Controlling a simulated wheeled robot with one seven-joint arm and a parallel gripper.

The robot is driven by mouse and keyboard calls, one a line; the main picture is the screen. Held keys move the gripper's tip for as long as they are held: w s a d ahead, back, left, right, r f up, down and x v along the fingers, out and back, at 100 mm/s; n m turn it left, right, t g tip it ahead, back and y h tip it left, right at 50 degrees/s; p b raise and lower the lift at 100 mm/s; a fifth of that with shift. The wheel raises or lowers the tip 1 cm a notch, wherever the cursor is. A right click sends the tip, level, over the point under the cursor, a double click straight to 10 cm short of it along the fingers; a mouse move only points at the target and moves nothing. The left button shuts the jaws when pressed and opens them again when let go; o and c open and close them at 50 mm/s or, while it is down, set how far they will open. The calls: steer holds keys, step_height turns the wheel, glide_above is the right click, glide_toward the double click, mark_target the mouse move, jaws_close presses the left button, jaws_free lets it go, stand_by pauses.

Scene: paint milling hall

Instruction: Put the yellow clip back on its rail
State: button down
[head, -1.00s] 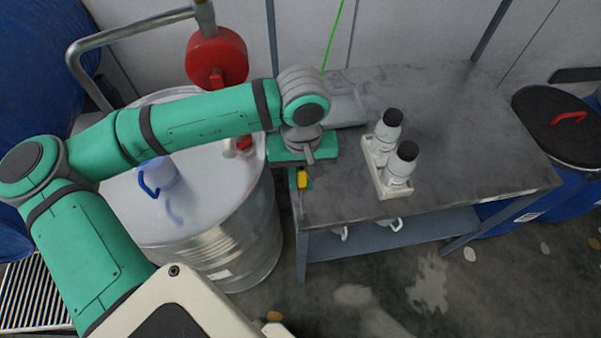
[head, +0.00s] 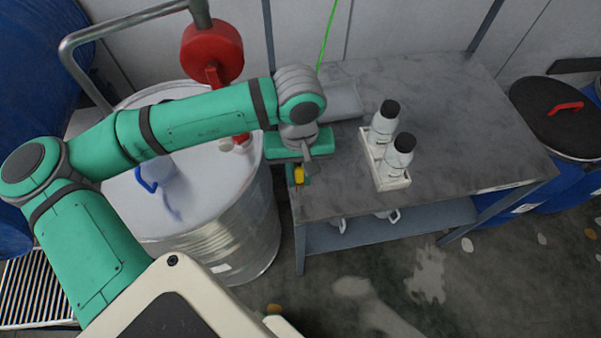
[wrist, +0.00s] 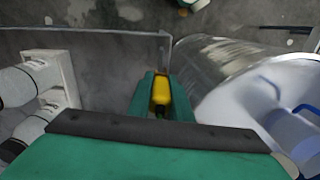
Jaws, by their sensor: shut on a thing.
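The yellow clip (head: 299,175) shows at the left edge of the grey table, near its front left corner. My gripper (wrist: 162,99) is shut on it. In the wrist view the clip (wrist: 161,92) sits between my two teal fingers, its long side pointing away from the camera. In the head view my wrist and teal gripper body hide part of the fingers. I cannot tell whether the clip touches the table. I cannot make out the rail for certain in either view.
Two white bottles with black caps (head: 390,115) stand in a pale holder on the table (head: 450,130). The table's right part is clear.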

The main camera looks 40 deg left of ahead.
mark_target(299, 191)
steer(key=shift+s, duration=0.15)
steer(key=shift+f, duration=0.15)
steer(key=shift+f, duration=0.45)
steer(key=shift+w, duration=0.25)
steer(key=shift+s+a+f, duration=0.1)
steer(key=shift+s+f, duration=0.15)
steer(key=shift+f, duration=0.05)
stand_by(0.6)
steer(key=shift+w+f, duration=0.15)
steer(key=shift+f, duration=1.65)
steer(key=c, duration=1.5)
jaws_free()
steer(key=shift+c, duration=0.2)
